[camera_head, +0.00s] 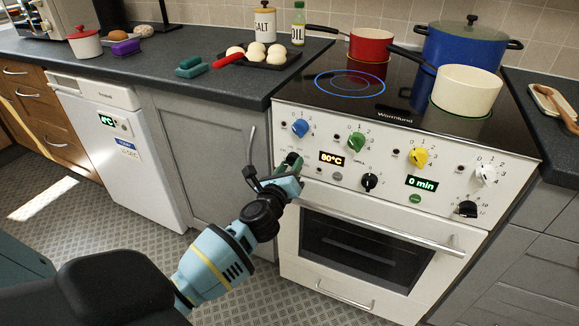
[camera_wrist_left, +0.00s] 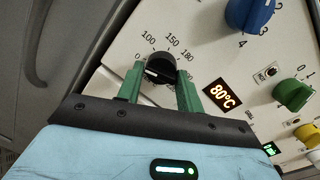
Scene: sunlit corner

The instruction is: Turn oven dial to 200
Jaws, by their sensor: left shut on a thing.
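The oven dial, a black knob (camera_wrist_left: 160,68), sits on the white oven's control panel (camera_head: 325,134), beside the display (camera_head: 332,159) reading 80°C. The display also shows in the left wrist view (camera_wrist_left: 222,95). The scale around the dial shows 0, 100, 150 and 180 in the left wrist view; 200 cannot be made out. My left gripper (camera_head: 292,163) is at the dial, with its green fingers (camera_wrist_left: 160,88) on both sides of the knob, shut on it. My right gripper is not in view.
Blue (camera_head: 300,128), green (camera_head: 357,141), yellow (camera_head: 418,157) and white (camera_head: 486,174) knobs line the panel. The oven door handle (camera_head: 385,228) sticks out below my gripper. A red pan (camera_head: 370,45), blue pot (camera_head: 462,48) and cream pan (camera_head: 466,92) stand on the hob.

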